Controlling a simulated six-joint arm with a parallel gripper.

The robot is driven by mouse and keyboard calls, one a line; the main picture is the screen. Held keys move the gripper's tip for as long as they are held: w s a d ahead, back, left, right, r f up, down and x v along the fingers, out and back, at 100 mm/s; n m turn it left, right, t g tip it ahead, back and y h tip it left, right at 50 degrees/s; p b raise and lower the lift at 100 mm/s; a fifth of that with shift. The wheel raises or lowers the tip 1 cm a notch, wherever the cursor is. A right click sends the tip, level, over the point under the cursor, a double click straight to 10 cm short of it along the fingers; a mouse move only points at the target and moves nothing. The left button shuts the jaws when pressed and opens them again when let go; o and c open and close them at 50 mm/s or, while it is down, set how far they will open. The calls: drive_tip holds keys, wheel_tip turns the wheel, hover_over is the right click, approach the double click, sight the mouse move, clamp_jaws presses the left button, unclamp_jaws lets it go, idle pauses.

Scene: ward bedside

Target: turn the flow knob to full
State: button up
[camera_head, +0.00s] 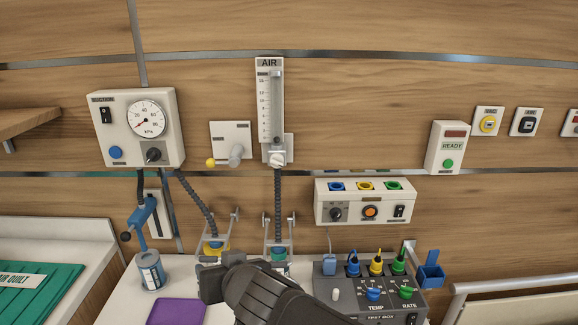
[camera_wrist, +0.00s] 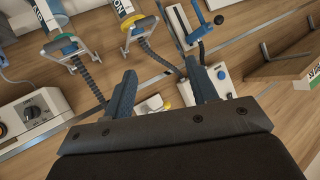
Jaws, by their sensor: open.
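The AIR flowmeter (camera_head: 270,100) is mounted on the wood wall, a tall white plate with a clear scale tube. Its white flow knob (camera_head: 278,159) is at its lower end, above a dark corrugated hose. My black gripper (camera_head: 212,275) is low in the head view, below the flowmeter, over the counter and well apart from the knob. In the wrist view my two blue-grey fingers (camera_wrist: 161,80) are spread with nothing held between them. I cannot make out the flow knob in the wrist view; the fingers and gripper body cover part of the wall.
The suction unit (camera_head: 137,128) and a lever valve with a yellow tip (camera_head: 231,144) are to the left. A socket panel (camera_head: 363,202) is to the right.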

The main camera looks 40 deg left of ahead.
drive_tip(key=w+d+n+t+h, duration=0.25)
drive_tip(key=w+n, duration=0.25)
drive_tip(key=n, duration=0.4)
drive_tip(key=n+t+y, duration=0.3)
drive_tip(key=n+t, duration=0.5)
drive_tip(key=n, duration=1)
approach(277, 164)
drive_tip(key=x, duration=0.9)
